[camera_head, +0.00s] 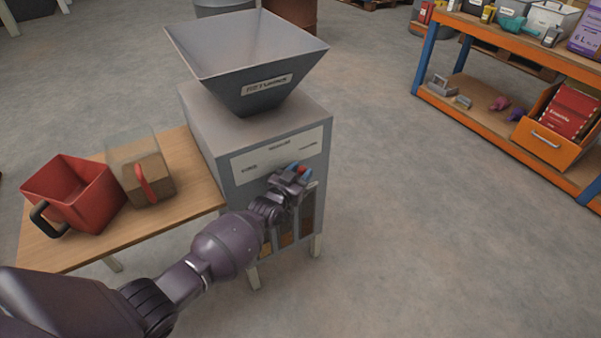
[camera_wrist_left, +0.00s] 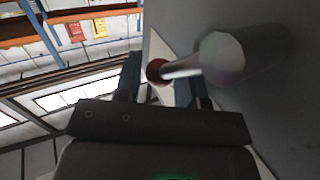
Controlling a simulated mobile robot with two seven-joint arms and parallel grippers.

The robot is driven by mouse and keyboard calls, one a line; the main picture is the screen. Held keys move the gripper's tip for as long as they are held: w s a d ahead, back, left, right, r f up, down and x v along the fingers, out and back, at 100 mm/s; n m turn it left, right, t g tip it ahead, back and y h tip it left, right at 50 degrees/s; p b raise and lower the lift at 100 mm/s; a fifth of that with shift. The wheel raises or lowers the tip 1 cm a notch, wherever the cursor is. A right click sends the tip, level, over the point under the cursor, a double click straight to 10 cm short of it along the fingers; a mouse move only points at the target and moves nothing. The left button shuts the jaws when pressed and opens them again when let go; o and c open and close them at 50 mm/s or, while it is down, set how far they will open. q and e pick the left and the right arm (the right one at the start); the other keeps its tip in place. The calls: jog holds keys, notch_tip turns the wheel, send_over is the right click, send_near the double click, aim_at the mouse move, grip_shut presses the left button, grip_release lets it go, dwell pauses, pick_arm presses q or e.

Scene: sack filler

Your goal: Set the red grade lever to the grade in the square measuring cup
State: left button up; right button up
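The red grade lever shows as a red knob (camera_head: 302,171) at the front panel of the grey sack filler (camera_head: 196,122). In the left wrist view its red knob (camera_wrist_left: 157,70) sits on a pale rod from a wide grey hub. My left gripper (camera_head: 297,171) is at the knob, its blue-tipped fingers apart on either side; contact cannot be told. The square measuring cup (camera_head: 148,180), clear-walled with a red handle and brown contents, stands on the wooden side table. The panel's lettering is too small to read, and my gripper hides part of the lever. My right gripper is not in view.
A red container with a black handle (camera_head: 70,190) stands left of the cup on the wooden table (camera_head: 195,190). A hopper (camera_head: 245,60) tops the filler. An orange and blue shelf (camera_head: 500,60) stands at right. The floor between is clear.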

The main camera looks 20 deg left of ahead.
pick_arm(q)
grip_shut()
